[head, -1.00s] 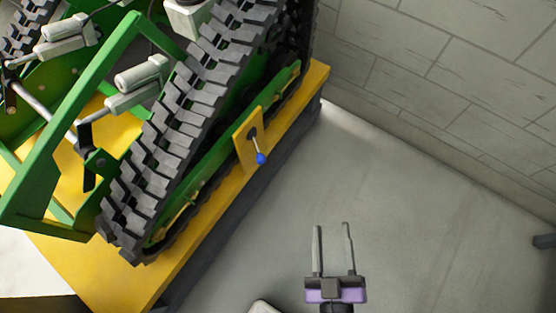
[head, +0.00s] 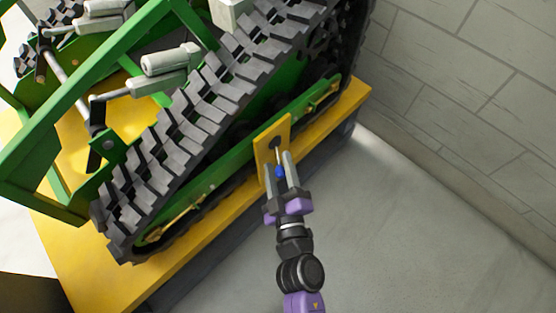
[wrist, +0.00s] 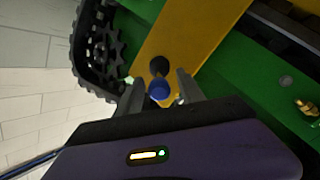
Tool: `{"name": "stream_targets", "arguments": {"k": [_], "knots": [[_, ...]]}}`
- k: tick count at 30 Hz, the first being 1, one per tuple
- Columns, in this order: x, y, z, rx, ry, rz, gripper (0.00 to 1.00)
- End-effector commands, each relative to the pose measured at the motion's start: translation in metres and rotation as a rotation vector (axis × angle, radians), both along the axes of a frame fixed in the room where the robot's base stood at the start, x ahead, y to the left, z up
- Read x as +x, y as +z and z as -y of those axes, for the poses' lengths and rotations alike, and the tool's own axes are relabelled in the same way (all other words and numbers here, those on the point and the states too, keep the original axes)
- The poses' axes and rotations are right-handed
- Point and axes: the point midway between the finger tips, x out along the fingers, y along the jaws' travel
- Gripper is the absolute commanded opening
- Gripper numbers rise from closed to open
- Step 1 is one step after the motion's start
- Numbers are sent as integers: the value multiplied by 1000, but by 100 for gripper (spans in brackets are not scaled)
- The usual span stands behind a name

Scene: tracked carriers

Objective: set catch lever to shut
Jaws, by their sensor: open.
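The catch lever has a dark pivot and a thin rod ending in a blue knob (head: 280,172). It is mounted on a yellow plate (head: 264,150) on the side of the green tracked carrier (head: 212,170). In the head view the rod points down from the pivot. My gripper (head: 289,160) is open, with its two fingers on either side of the lever near the knob. In the wrist view the blue knob (wrist: 159,91) shows between the fingertips; contact with either finger cannot be told. The knob partly hides the rod there.
The carrier's grey track (head: 190,130) runs above the plate. The carrier stands on a yellow platform (head: 90,275) with a dark side. A pale block wall (head: 450,90) stands at the right. The floor (head: 400,250) at lower right is clear.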

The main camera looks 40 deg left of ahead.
Motion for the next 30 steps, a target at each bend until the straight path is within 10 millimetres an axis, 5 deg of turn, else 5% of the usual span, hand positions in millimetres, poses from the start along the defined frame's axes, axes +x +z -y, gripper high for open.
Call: {"name": "stream_targets", "arguments": {"k": [15, 22, 30], "knots": [[13, 0, -15, 0, -2, -1, 45], [13, 0, -15, 0, -2, -1, 0], [13, 0, -15, 1, -2, -2, 0]]}}
